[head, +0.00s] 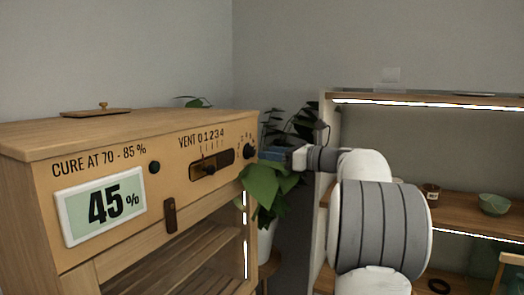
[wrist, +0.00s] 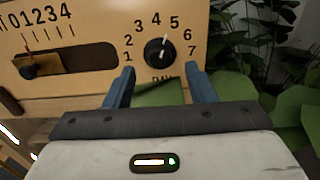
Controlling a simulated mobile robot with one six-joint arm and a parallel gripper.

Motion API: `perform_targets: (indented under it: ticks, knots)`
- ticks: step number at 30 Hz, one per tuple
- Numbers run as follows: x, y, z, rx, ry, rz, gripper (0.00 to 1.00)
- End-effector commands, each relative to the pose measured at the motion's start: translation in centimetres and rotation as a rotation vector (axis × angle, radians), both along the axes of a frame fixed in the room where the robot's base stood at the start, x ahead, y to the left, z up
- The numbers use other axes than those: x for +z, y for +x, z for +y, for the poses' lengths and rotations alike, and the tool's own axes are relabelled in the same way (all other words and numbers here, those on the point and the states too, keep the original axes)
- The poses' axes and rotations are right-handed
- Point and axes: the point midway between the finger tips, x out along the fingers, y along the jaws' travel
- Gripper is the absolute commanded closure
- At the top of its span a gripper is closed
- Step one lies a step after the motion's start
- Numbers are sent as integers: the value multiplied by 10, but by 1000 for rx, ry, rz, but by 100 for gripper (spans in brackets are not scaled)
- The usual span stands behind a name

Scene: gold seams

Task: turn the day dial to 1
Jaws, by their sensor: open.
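The day dial (wrist: 158,52) is a round black knob on the wooden cabinet front, with the numbers 1 to 7 around it. A small light mark on its upper edge seems to point near 4 or 5; it is too small to be sure. In the head view the dial (head: 249,151) is at the panel's right end. My gripper (wrist: 159,77) is open and empty, its two blue fingers just below the dial, one toward each side and apart from it. In the head view my gripper (head: 272,153) is close to the dial from the right.
A vent slider (wrist: 30,68) in a slot marked 0 to 4 lies left of the dial. A display (head: 101,206) reads 45 %. Plant leaves (head: 264,182) hang close below my gripper. A wooden shelf unit (head: 455,205) stands at the right.

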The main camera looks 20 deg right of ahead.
Motion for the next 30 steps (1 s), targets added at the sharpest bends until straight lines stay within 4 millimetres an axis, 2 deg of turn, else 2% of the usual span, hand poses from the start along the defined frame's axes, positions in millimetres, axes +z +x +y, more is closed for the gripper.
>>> perform_targets:
  ticks: [3,9,19,30]
  knots:
    - [1,15,13,3,-1,1,50]
    - [0,31,25,1,-2,1,50]
    - [0,34,27,-1,-3,0,50]
    - [0,34,26,-2,-3,0,81]
